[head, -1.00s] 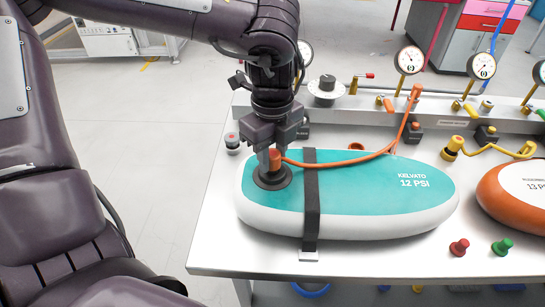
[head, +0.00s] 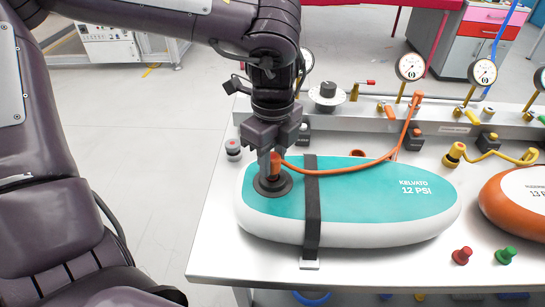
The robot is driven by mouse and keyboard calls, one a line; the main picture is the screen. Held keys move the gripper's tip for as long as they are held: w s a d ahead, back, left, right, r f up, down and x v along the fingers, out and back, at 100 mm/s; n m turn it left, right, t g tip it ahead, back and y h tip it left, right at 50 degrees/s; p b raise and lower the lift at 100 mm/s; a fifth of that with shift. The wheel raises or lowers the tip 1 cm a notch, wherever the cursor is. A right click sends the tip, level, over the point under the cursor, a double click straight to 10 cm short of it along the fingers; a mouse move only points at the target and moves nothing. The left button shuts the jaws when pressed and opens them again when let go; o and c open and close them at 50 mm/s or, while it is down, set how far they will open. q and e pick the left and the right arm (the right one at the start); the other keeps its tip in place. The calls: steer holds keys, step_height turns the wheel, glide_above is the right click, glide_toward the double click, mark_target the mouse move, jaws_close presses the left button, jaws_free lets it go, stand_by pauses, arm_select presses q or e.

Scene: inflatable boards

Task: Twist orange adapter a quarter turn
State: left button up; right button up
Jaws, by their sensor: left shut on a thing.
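The orange adapter (head: 276,163) sits upright at the black round valve (head: 272,186) near the left end of the teal and white board (head: 365,195). An orange hose runs from it to the gauge rail. My left gripper (head: 275,160) points straight down over the valve and is shut on the adapter, hiding part of it. Whether the adapter is fully seated cannot be told. My right gripper is not in view.
A black strap (head: 312,205) crosses the board beside the valve. The gauge rail (head: 450,122) runs along the back of the table. An orange board (head: 515,198) lies at the right. Red (head: 462,255) and green (head: 505,255) plugs stand near the front edge.

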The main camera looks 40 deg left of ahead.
mark_target(273, 156)
arm_select(q)
steer(key=shift+r+p, duration=0.7)
steer(key=shift+r, duration=0.6)
steer(key=shift+r, duration=0.1)
steer(key=shift+r+p, duration=1.45)
steer(key=shift+r, duration=0.45)
